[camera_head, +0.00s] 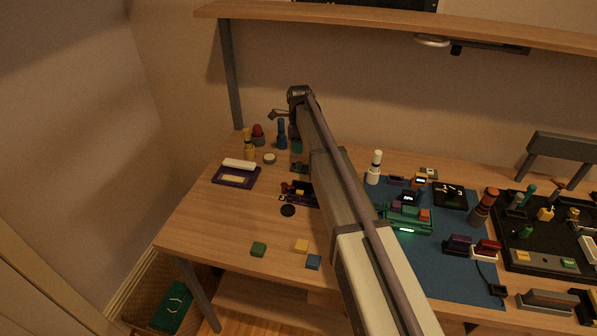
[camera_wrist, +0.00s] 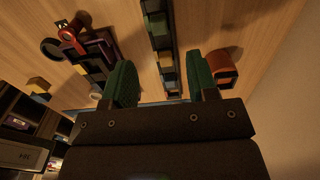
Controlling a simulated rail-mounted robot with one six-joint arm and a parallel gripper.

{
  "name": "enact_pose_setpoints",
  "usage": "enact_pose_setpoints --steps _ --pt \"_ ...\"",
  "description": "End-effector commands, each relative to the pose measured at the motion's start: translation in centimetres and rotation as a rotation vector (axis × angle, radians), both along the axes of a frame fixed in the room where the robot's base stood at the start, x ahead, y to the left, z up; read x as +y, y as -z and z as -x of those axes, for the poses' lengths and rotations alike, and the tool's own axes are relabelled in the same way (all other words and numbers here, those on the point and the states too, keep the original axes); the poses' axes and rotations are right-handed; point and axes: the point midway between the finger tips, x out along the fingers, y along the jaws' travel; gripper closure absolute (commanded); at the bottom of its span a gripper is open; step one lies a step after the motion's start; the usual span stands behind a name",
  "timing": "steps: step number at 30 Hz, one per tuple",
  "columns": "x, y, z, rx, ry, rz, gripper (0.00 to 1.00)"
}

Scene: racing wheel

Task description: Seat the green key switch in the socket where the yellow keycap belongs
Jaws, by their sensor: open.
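My gripper shows in the wrist view (camera_wrist: 161,80) with two green-padded fingers apart and nothing clearly held between them. A dark narrow strip (camera_wrist: 160,38) with small coloured blocks runs behind the gap; a yellow block (camera_wrist: 166,66) shows on it. The socket is not identifiable; my arm hides part of the table.
A purple-framed tray (camera_head: 236,174) and several bottle-like items stand at the back left. A blue mat (camera_head: 452,272) with many parts and a black tray (camera_head: 535,266) fill the right. The front left table is mostly clear.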

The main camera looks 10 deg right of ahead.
Motion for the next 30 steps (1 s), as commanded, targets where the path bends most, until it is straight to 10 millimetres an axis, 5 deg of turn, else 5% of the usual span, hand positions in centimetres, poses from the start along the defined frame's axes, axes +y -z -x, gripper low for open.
enact_pose_setpoints --steps 2,9,18,25,30 --pt "0.0 2.9 0.0 0.000 -0.001 0.000 0.47" --pt "0.0 3.5 0.0 0.000 -0.002 0.000 0.47" --pt "0.2 8.7 0.1 0.000 -0.002 0.000 0.47" --pt "0.2 8.3 0.0 0.000 -0.002 0.000 0.47" --pt "0.2 8.3 0.1 0.000 -0.002 0.000 0.63"
